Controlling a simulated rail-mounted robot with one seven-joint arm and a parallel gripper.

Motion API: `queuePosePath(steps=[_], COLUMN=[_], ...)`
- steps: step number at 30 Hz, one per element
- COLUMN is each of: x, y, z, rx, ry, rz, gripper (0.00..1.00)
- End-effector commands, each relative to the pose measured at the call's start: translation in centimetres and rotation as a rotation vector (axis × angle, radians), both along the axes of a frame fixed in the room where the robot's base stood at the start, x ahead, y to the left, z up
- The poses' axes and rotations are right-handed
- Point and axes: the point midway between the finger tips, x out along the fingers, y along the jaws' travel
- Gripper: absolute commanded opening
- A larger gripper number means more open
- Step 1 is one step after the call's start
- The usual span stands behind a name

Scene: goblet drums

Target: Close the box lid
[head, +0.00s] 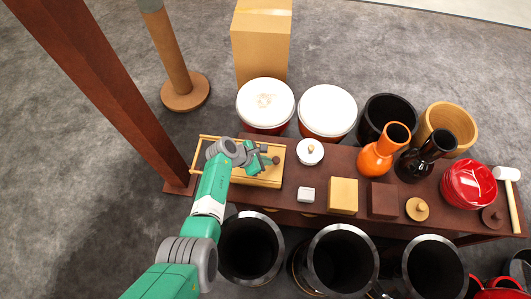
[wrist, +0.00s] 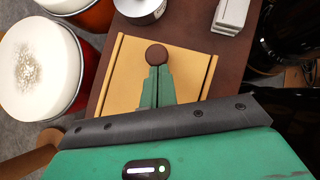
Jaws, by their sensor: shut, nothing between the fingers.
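The light wooden box (head: 279,178) lies on the left part of a dark brown table. Thin side rails run along it, and its left end is partly hidden by my arm. Its flat lid panel (wrist: 125,82) carries a round dark brown knob (wrist: 156,55), also visible in the head view (head: 276,160). My gripper (wrist: 158,72) is shut and empty, with its green fingertips right beside the knob, low over the panel. I cannot tell whether the fingertips touch the knob. In the head view my gripper (head: 264,160) is over the box.
The dark table (head: 320,180) also holds a round white-topped container (head: 310,152), a small white box (head: 306,195), a tan block (head: 343,195) and an orange goblet drum (head: 376,158). White-topped drums (head: 265,103) stand behind; dark open drums (head: 250,248) stand in front. A reddish post (head: 95,85) rises at left.

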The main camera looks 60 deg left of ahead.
Motion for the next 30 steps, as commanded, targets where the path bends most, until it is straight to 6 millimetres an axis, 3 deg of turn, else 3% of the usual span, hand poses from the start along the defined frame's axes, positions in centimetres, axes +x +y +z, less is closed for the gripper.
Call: queuePosePath(steps=[7, 12, 15, 21, 30], x=[-0.6, -3.9, -5.7, -8.7, -10.1], y=[-0.1, 0.6, 0.9, 1.2, 1.4], z=[0.2, 1.1, 4.0, 7.1, 8.2], rx=[-0.004, -0.004, 0.002, 0.000, 0.001], ry=[0.002, 0.003, 0.003, 0.003, 0.002], rz=[-0.003, -0.007, -0.009, -0.011, -0.011], gripper=[0.00, 0.00, 0.00, 0.00, 0.00])
